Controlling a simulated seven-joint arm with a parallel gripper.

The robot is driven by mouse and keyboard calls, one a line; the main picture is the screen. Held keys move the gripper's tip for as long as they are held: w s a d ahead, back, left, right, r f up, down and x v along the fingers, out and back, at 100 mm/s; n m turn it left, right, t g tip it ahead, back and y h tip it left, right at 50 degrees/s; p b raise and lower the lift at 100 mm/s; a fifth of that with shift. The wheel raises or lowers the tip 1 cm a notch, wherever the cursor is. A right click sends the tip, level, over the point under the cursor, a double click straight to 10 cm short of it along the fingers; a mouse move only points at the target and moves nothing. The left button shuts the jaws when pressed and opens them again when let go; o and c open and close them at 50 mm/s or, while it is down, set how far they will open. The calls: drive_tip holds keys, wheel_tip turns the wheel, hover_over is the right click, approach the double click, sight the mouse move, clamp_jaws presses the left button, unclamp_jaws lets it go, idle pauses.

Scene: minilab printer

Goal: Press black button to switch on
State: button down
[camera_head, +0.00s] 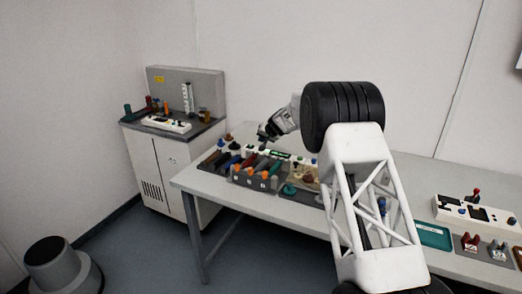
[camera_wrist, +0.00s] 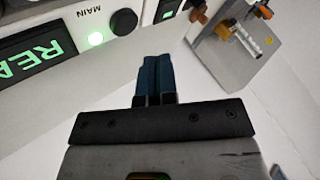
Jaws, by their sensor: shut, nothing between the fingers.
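The black button (camera_wrist: 123,22) is a round cap on a white panel (camera_wrist: 75,15) in the wrist view, beside the label MAIN and a lit green lamp (camera_wrist: 95,38). My gripper (camera_wrist: 155,65) has its blue-grey fingers together, with nothing between them. In the wrist picture the fingertips are below and right of the button, with a visible gap between. In the head view my gripper (camera_head: 264,137) hangs over the back of the table at the device; the button is too small to make out there.
A green-lit display (camera_wrist: 35,50) is left of the lamp. A dark switch (camera_wrist: 168,9) and brown knob (camera_wrist: 198,15) are on the panel's other side. A grey rack (camera_head: 255,181) with orange-handled tools stands in front on the table. A side cabinet (camera_head: 170,165) stands left.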

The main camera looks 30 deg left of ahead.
drive_tip(key=shift+r, duration=1.6)
drive_tip(key=shift+d+r, duration=0.1)
